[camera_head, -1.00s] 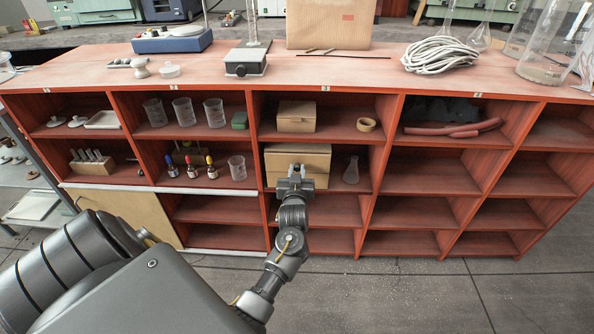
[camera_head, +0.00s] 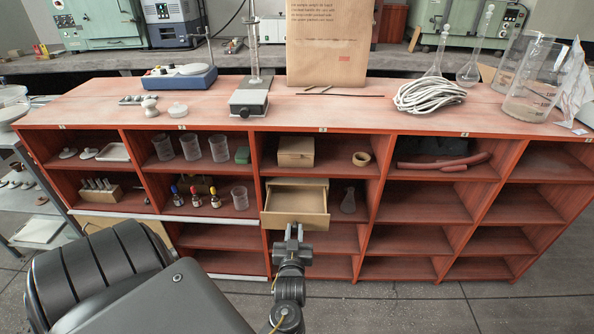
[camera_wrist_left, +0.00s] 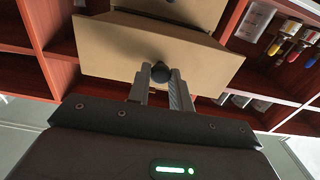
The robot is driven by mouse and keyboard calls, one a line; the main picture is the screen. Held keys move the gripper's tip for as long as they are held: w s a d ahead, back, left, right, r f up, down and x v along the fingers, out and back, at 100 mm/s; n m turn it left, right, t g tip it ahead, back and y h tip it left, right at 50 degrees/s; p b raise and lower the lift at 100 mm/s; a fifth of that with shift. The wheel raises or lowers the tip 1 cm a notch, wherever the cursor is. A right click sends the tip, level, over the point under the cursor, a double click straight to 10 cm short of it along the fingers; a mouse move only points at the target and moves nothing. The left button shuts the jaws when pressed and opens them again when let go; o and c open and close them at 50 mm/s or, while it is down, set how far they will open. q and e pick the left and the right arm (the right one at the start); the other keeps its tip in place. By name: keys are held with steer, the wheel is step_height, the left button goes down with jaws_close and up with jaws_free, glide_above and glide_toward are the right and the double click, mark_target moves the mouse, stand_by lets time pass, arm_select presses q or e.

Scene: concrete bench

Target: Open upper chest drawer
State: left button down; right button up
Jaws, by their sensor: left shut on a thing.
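A small tan chest (camera_head: 299,184) stands in the second-row cubby of the red shelf unit. Its upper drawer (camera_head: 294,206) is pulled out towards me, and its empty inside shows from above. My left gripper (camera_head: 293,232) is at the drawer's front, shut on the dark round knob (camera_wrist_left: 160,72). In the left wrist view the two fingers sit on either side of the knob, against the tan drawer front (camera_wrist_left: 150,50). The lower part of the chest is hidden behind the open drawer. My right gripper is in no view.
The red shelf unit (camera_head: 225,134) surrounds the chest. A glass flask (camera_head: 349,200) stands right of it, and dropper bottles (camera_head: 195,197) with a beaker (camera_head: 240,198) stand in the cubby to the left. A tan box (camera_head: 296,151) sits above. The floor in front is clear.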

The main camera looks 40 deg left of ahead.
arm_select(q)
steer(key=c, duration=1.3)
jaws_free()
